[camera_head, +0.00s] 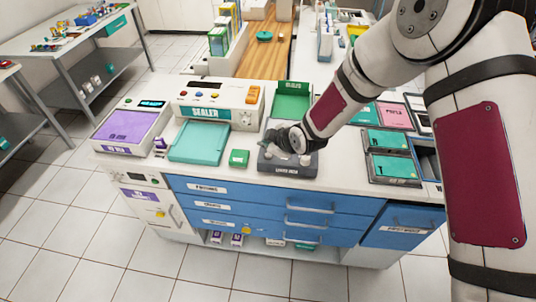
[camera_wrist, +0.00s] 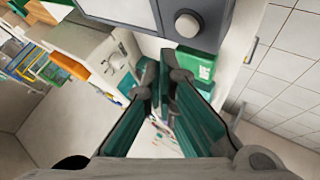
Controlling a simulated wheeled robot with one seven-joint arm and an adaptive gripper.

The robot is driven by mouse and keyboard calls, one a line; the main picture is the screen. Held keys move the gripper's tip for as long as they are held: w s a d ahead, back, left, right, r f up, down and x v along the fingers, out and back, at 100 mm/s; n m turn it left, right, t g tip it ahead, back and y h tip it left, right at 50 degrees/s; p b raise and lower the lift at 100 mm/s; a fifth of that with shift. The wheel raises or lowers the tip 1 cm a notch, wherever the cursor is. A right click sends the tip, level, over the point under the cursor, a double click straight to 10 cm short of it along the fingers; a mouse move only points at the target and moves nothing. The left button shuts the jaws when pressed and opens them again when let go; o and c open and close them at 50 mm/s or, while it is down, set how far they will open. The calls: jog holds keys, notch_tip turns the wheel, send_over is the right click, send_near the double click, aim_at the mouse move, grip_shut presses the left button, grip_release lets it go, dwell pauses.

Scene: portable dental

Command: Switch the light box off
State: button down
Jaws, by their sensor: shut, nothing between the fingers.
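The light box (camera_head: 285,169) is a dark grey unit on the counter, with a label on its front face. My arm reaches over it and covers most of its top. My gripper (camera_head: 283,140) is above it in the head view; its fingertips are hard to make out there. In the wrist view a dark-framed box with a pale grey panel (camera_wrist: 122,12) and a round grey knob (camera_wrist: 187,24) fills the top edge. It appears to be the light box. My gripper (camera_wrist: 164,76) is shut and empty, its tips below the knob in the picture and apart from it.
A small green box (camera_head: 239,158) and a teal tray (camera_head: 200,142) stand left of the light box. The sealer (camera_head: 218,112) and a green open box (camera_head: 292,102) are behind. Dark trays with teal packets (camera_head: 388,167) lie to the right. Blue drawers (camera_head: 290,207) are below the counter.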

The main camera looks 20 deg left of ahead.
aim_at(267, 156)
jog(key=shift+r, duration=2)
jog(key=s+d+r+m+t+h, duration=0.2)
jog(key=d+r+m+h, duration=0.5)
jog(key=d+r, duration=1.6)
jog(key=s+d+r+m, duration=0.4)
jog(key=s+d+m, duration=0.4)
jog(key=d, duration=0.4)
jog(key=s+d+m, duration=0.2)
jog(key=s+d, duration=0.1)
jog(key=s, duration=0.5)
jog(key=s+d+r+m+g+b, duration=0.1)
jog(key=s+d+m, duration=0.2)
jog(key=s, duration=0.5)
jog(key=shift+s+d+g+h, duration=0.25)
jog(key=shift+d+g+h, duration=0.05)
jog(key=shift+d, duration=0.05)
jog(key=shift+r, duration=0.1)
